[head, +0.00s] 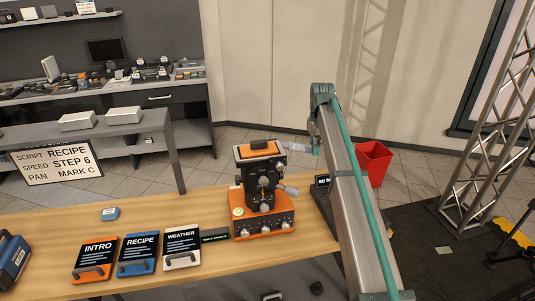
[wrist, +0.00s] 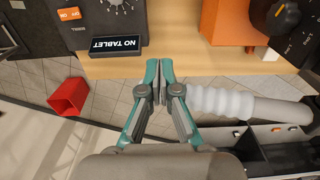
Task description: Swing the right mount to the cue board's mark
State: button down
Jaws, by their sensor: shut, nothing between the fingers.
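The cue board (head: 60,163) at the left of the head view reads script RECIPE, speed STEP 6, pan MARK C. An orange and black mount (head: 262,212) stands on the table. In the wrist view its orange base (wrist: 232,22) is at top right. A black unit marked NO TABLET (head: 322,181), which also shows in the wrist view (wrist: 116,18), stands to its right, mostly hidden by my arm. My gripper (wrist: 158,62) is shut and empty at the table edge. A pale ribbed handle (wrist: 240,105) lies just right of it, apart from the fingers. Pan marks are unreadable.
INTRO (head: 97,258), RECIPE (head: 138,252) and WEATHER (head: 182,248) tablets lie left of the orange mount. A small blue-grey item (head: 110,213) lies behind them. A red bin (head: 373,163) and a truss (head: 485,130) stand beyond my arm. The table (head: 50,222) is partly clear.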

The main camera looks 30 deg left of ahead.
jog(key=shift+f, duration=1.15)
jog(key=shift+a, duration=0.15)
